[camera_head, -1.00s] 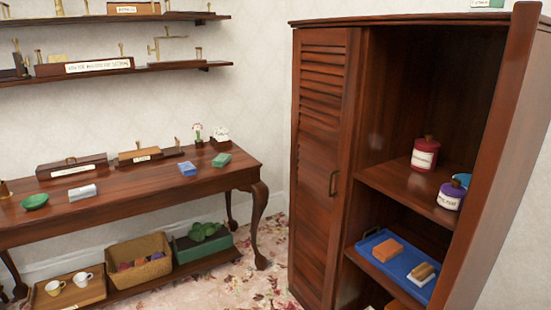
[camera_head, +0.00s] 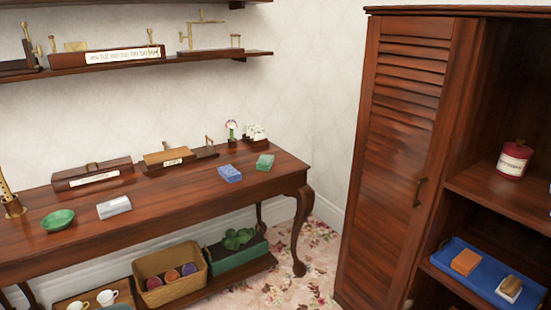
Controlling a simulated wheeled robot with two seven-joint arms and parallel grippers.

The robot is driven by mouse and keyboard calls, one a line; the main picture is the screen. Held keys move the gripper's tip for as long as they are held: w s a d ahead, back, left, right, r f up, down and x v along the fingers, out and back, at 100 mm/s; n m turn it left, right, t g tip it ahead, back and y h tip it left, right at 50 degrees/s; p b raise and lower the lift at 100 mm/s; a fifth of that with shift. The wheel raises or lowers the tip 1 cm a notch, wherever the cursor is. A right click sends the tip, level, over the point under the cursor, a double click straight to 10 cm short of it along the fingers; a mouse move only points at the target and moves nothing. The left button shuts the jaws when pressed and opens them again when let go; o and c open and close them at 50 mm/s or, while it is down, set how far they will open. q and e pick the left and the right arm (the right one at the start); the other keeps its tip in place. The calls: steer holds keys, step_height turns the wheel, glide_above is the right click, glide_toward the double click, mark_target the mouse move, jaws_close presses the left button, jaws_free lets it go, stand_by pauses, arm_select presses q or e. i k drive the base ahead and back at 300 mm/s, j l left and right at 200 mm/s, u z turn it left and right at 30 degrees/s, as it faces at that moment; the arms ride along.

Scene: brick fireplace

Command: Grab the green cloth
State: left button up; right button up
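A small green folded piece (camera_head: 265,161), which looks like the green cloth, lies flat near the right end of the dark wooden table (camera_head: 190,212). A similar blue folded piece (camera_head: 230,173) lies just left of it, apart from it. A white folded piece (camera_head: 114,207) lies further left on the same table. Neither of my grippers shows in the head view.
A basket (camera_head: 170,277) and a green box (camera_head: 238,256) stand on the low shelf. A wooden cabinet (camera_head: 400,150) stands at right, holding a blue tray (camera_head: 470,283). Patterned floor shows between table and cabinet.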

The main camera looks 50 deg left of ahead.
mark_target(265, 162)
steer(key=k+j, duration=0.1)
steer(key=j, duration=0.4)
steer(key=k+j, duration=0.1)
steer(key=j, duration=0.4)
steer(key=k+j+z, duration=0.1)
steer(key=j, duration=0.35)
steer(key=k+j, duration=0.1)
steer(key=j, duration=0.4)
